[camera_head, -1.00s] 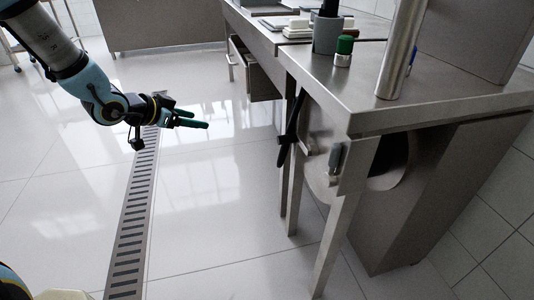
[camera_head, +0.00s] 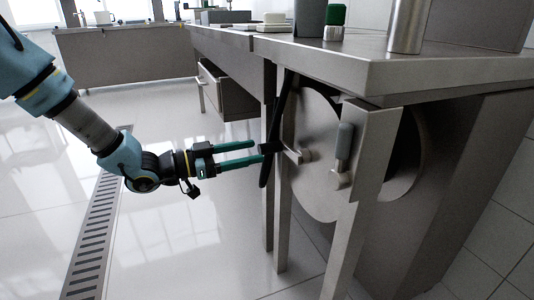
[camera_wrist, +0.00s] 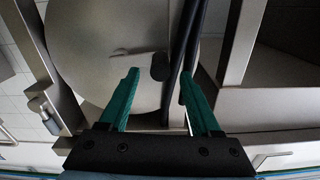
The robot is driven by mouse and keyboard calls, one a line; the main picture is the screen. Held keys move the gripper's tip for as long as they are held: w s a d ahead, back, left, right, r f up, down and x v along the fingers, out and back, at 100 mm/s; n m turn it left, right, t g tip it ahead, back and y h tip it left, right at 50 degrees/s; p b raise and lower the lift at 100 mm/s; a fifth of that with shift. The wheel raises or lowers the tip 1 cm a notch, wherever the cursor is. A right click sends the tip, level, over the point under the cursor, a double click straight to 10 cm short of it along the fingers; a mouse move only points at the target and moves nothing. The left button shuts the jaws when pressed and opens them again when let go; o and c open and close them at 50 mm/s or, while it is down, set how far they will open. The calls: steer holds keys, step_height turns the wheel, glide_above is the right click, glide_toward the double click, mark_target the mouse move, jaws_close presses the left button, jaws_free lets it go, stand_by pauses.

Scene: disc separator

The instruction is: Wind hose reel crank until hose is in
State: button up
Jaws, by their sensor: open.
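The hose reel (camera_head: 318,180) is a round grey metal disc under the metal table. A short metal crank arm (camera_head: 295,156) reaches from near its middle to a dark knob (camera_head: 270,147), also seen in the wrist view (camera_wrist: 160,66). A long black strip (camera_head: 283,105), perhaps the hose, runs down beside the knob. My gripper (camera_head: 256,153) is open, its green fingers pointing right at the knob. In the wrist view the knob lies between the fingertip lines, just ahead; the black strip is close to the right finger. I cannot tell whether either touches.
A table leg panel (camera_head: 372,150) with a grey handle (camera_head: 344,140) stands right of the crank. The table edge (camera_head: 370,75) is above the gripper. An open drawer (camera_head: 228,95) is behind. The floor with its drain grate (camera_head: 95,235) is clear.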

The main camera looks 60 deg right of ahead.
mark_target(259, 150)
steer(key=shift+b+x, duration=0.6)
steer(key=shift+x, duration=2.15)
steer(key=shift+c, duration=0.3)
jaws_close()
